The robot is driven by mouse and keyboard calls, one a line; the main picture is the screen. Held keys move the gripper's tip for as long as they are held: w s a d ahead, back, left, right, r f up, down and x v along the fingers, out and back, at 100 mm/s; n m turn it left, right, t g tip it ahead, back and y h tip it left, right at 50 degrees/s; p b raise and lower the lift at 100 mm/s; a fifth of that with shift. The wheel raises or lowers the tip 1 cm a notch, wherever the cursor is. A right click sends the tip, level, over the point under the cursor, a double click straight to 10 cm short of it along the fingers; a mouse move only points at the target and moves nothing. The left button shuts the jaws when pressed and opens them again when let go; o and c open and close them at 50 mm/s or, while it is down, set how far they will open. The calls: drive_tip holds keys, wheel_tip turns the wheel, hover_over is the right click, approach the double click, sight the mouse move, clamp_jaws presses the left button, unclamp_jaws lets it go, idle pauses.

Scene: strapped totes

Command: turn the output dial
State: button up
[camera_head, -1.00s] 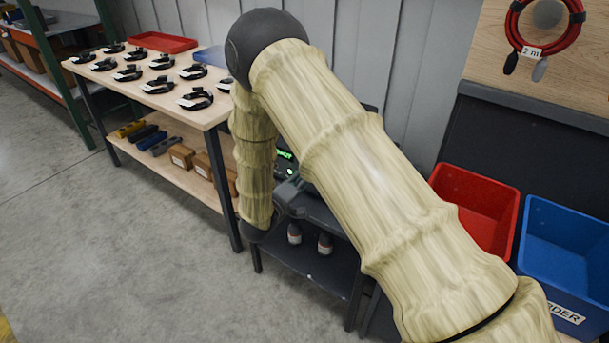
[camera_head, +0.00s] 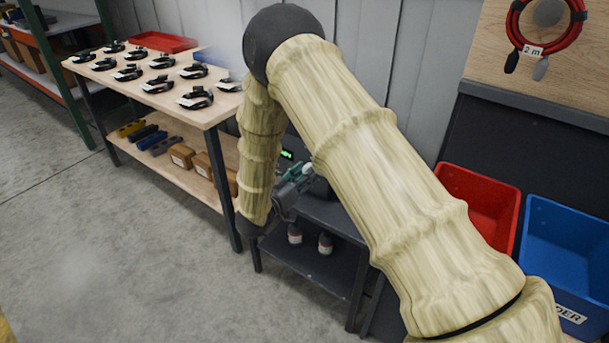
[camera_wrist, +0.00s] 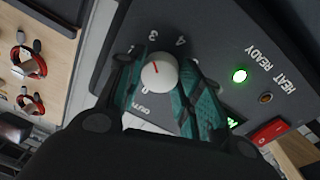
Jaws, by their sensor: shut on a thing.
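The pointer aims up and slightly left, toward the printed 3. In the wrist view, the teal fingers of my gripper (camera_wrist: 158,69) stand on either side of the dial and are shut on it. Part of the scale and the lettering below the dial are hidden by the fingers. In the head view my gripper (camera_head: 297,178) is at the machine on the dark cart; the dial is not visible there.
A green lamp (camera_wrist: 239,75) glows beside HEAT READY lettering; a red switch (camera_wrist: 269,132) is nearby. A bench (camera_head: 140,90) with strapped items stands left of the dark cart (camera_head: 325,213). Red (camera_head: 462,190) and blue (camera_head: 535,285) totes are at right.

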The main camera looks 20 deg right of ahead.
drive_tip(key=shift+f+m, duration=0.1)
drive_tip(key=shift+m, duration=0.4)
drive_tip(key=o, duration=1)
drive_tip(key=v, duration=1.2)
